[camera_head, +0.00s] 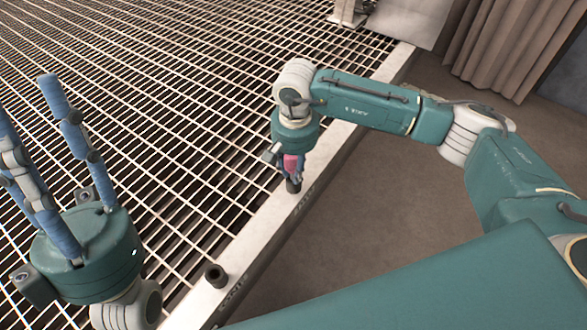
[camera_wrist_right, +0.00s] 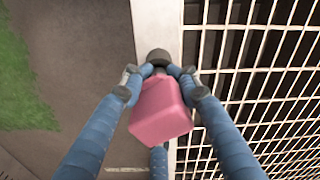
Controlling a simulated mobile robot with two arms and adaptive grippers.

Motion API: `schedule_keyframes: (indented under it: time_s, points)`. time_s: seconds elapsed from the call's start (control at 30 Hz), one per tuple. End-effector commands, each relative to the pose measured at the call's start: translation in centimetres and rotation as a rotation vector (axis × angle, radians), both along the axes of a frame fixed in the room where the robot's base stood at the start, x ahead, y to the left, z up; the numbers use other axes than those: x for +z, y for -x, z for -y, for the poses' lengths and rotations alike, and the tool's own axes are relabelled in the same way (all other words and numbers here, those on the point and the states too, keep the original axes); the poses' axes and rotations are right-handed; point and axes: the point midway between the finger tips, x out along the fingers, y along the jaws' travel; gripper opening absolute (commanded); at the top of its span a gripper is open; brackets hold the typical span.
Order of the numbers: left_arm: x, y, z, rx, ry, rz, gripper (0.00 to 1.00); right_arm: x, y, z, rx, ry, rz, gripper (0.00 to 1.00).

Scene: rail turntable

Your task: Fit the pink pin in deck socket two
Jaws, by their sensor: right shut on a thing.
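The pink pin (camera_head: 291,164) is held in my right gripper (camera_head: 292,172), above the pale deck edge. In the right wrist view the pin's pink block (camera_wrist_right: 160,114) sits between the blue fingers of my right gripper (camera_wrist_right: 160,76). A dark round socket (camera_wrist_right: 158,57) shows just past the fingertips, and it also shows under the gripper in the head view (camera_head: 293,186). The pin's lower end is partly hidden, so I cannot tell whether it is inside the socket. My left gripper (camera_head: 30,108) is empty, its fingers apart and pointing up.
Another dark socket (camera_head: 215,275) stands empty-handed on the same pale deck edge (camera_head: 250,238), nearer to me. Dark lettering marks the edge beside each socket. A metal grating (camera_head: 170,90) covers the left. Bare floor (camera_head: 370,215) and a curtain (camera_head: 510,45) lie to the right.

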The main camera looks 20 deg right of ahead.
Motion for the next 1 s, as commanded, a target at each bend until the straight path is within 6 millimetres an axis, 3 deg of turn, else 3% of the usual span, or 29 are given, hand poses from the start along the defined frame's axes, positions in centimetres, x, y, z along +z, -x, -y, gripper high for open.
schedule_keyframes:
  time_s: [0.4, 0.43, 0.57, 0.87, 1.0]
  points:
    - [-0.1, 1.0, -0.2, -0.003, 0.014, 0.043, 0.4, -0.5, 0.0, 0.0, 0.0, 0.0, 0.001, 0.0]
    - [0.0, 1.0, -0.3, -0.003, 0.014, 0.045, 0.4, -0.5, 0.0, 0.0, 0.0, 0.0, 0.001, 0.29]
    - [0.0, 1.0, -0.2, -0.002, 0.015, 0.044, 0.4, -0.5, 0.0, 0.0, 0.0, 0.0, 0.0, 0.53]
    - [0.0, 1.0, -0.3, -0.002, 0.015, 0.044, 0.4, -0.4, 0.0, 0.0, 0.0, 0.001, 0.0, 0.53]
    - [0.0, 1.0, -0.3, -0.002, 0.015, 0.044, 0.4, 1.0, -0.1, 0.0, 0.0, -0.001, 0.003, 0.53]
